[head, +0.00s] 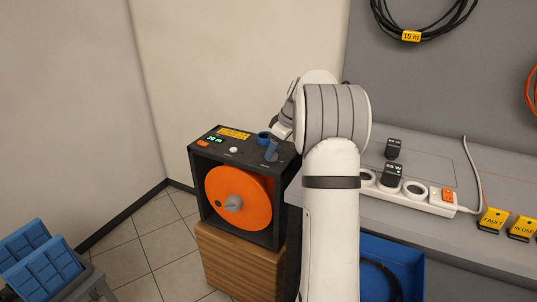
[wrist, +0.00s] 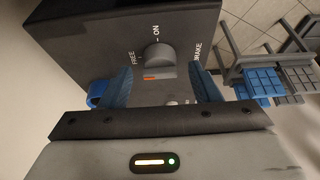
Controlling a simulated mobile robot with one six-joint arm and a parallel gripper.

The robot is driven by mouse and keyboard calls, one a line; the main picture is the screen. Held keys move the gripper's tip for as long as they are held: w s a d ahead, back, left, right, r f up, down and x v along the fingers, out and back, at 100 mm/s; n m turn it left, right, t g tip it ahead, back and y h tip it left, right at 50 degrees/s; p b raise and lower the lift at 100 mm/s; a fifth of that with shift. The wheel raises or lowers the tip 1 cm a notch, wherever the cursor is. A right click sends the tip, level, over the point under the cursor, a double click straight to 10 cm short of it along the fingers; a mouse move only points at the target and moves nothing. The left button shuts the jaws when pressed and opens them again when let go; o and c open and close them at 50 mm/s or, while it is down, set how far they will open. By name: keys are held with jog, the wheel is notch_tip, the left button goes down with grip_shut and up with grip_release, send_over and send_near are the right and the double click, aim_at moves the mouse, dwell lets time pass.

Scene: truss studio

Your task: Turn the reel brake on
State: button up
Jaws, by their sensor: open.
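The reel unit (head: 262,237) is a dark box on a wooden block, with an orange reel (head: 250,187) in its open front. The brake knob (wrist: 158,55) is a round grey dial on the dark panel, with FREE and ON marked around it and BRAKE to the right. I cannot tell clearly where it points. My gripper (wrist: 159,78) is open, with its blue fingers on either side of the knob, close to the panel. Whether they touch it does not show.
A blue bin (head: 405,263) is below. Blue panelled pieces (head: 40,262) stand lower left.

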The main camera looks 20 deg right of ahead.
jog(key=shift+x, duration=0.8)
jog(key=shift+c, duration=0.6)
